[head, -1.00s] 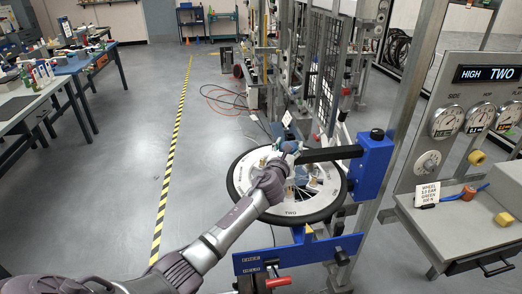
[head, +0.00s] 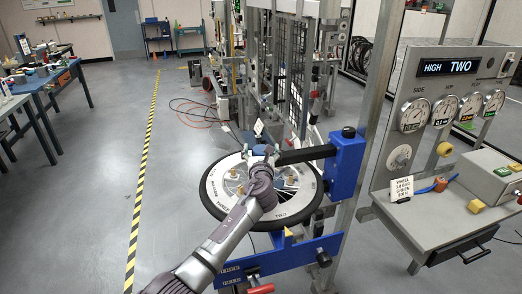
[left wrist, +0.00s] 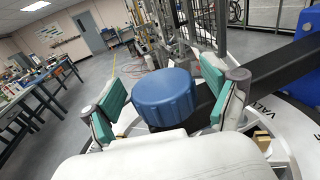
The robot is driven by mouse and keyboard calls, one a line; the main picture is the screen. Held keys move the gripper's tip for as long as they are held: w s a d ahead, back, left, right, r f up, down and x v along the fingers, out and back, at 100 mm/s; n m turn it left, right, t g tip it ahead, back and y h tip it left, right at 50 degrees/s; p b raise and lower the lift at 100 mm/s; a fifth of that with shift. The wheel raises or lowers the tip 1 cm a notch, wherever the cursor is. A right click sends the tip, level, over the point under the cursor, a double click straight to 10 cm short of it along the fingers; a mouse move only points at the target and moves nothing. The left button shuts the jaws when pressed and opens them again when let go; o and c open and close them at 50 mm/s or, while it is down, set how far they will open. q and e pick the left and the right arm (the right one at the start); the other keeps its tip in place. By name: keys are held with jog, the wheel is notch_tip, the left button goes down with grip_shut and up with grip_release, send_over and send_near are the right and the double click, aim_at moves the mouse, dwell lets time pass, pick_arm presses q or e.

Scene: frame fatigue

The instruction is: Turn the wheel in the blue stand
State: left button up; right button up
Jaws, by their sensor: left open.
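The wheel (head: 214,190) lies flat, with a black tyre and a white disc marked TWO. It sits at the blue stand (head: 345,165), whose black bar (head: 306,155) reaches left over the wheel. My left gripper (head: 262,158) is over the middle of the wheel and hides part of its hub. In the left wrist view its teal-padded fingers are open, one on each side of a ribbed blue knob (left wrist: 165,97). I cannot tell whether they touch the knob. Part of the white disc shows below it. My right gripper is not in view.
A grey console (head: 420,215) with gauges (head: 414,114), a HIGH TWO display (head: 447,67) and a small card (head: 402,188) stands to the right. A mesh frame (head: 290,75) rises behind the wheel. Floor left of the wheel is clear, crossed by a striped line (head: 142,180).

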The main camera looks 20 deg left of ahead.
pick_arm(q)
jog(key=shift+s, duration=0.1)
jog(key=v, duration=1.1)
jog(key=shift+s+d, duration=0.2)
jog(key=shift+s, duration=0.15)
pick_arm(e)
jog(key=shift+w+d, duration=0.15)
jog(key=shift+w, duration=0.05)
